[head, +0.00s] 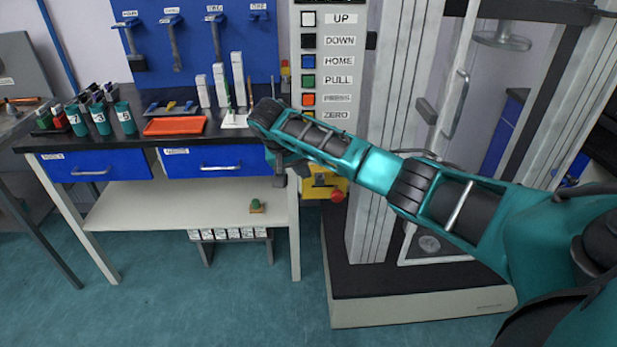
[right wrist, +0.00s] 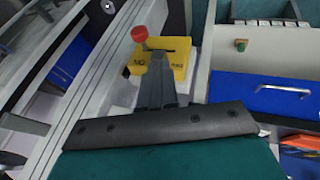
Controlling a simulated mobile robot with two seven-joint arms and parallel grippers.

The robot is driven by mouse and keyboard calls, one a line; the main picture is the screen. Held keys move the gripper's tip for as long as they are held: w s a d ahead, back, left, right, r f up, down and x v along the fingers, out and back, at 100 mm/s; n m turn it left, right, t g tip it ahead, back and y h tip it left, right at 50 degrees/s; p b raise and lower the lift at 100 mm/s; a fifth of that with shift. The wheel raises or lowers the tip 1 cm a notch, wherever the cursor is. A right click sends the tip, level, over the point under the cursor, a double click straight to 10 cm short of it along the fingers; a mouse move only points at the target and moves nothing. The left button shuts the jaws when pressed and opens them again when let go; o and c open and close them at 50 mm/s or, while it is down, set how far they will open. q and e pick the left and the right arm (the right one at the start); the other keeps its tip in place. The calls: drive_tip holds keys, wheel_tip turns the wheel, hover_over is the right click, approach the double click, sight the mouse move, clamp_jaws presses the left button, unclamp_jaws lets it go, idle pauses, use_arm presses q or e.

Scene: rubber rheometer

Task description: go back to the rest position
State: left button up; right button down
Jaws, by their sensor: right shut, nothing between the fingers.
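My right arm reaches in from the right across the head view. Its right gripper (head: 280,180) hangs downward beside the bench's right end, left of the yellow box (head: 322,185) with the red knob (head: 337,196). In the right wrist view the right gripper's fingers (right wrist: 160,55) are together and empty, and they overlap the yellow box (right wrist: 178,62) in the picture. I cannot tell whether they touch it. The red knob (right wrist: 139,33) shows at the box's upper left. My left gripper is in neither view.
The button panel (head: 324,60) stands behind the forearm, with its lower part hidden. The tall machine frame (head: 390,110) is at the right, behind my arm. The bench holds an orange tray (head: 175,126), teal cups (head: 100,122) and white upright pieces (head: 239,80). Floor in front is clear.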

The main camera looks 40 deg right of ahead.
drive_tip(key=shift+a+r, duration=0.2)
drive_tip(key=shift+r, duration=0.2)
